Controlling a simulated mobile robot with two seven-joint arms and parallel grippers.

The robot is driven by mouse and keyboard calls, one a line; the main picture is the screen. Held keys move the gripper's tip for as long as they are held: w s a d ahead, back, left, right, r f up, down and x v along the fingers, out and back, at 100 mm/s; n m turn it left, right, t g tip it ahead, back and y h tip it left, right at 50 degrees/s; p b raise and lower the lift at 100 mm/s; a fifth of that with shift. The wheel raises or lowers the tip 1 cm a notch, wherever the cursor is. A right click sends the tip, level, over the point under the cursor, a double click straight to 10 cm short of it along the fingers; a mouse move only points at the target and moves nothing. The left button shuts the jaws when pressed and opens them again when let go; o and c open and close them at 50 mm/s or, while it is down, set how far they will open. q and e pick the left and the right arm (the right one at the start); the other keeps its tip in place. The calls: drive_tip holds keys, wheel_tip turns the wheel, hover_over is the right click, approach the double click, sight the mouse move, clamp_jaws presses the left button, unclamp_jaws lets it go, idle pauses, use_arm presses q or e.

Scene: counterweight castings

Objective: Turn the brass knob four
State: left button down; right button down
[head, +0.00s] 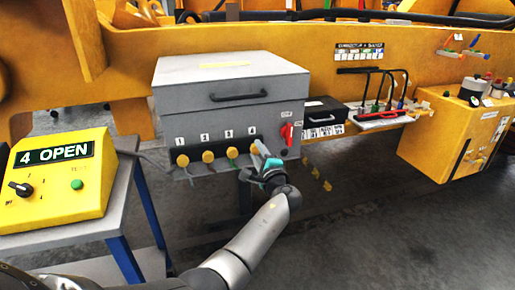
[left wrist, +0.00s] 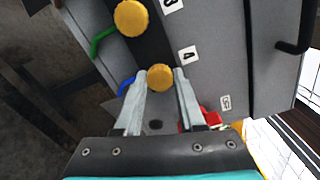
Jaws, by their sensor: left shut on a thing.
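The grey box (head: 225,95) has a row of several brass knobs on its front under number labels. Brass knob four (head: 257,146) is the rightmost, below the label 4. My left gripper (head: 263,154) reaches it from the lower right. In the left wrist view, knob four (left wrist: 159,77) sits between the two fingertips (left wrist: 160,80), and the fingers are shut on it. Knob three (left wrist: 131,18) is beside it, clear of the fingers. A yellow tester (head: 57,180) at the left reads "4 OPEN". My right gripper is not in view.
A red switch (head: 287,134) is just right of knob four. Coloured wires hang below the knobs, close to the fingers. A black case (head: 323,110) and a yellow control box (head: 455,135) are further right. The floor below the grey box looks free.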

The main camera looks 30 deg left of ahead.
use_arm(q)
drive_tip(key=shift+r+m+p, duration=0.15)
drive_tip(key=shift+m+p, duration=0.15)
drive_tip(key=shift+m, duration=0.4)
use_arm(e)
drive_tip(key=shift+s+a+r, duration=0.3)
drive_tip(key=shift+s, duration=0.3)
use_arm(q)
drive_tip(key=c, duration=0.5)
unclamp_jaws()
drive_tip(key=shift+w, duration=0.1)
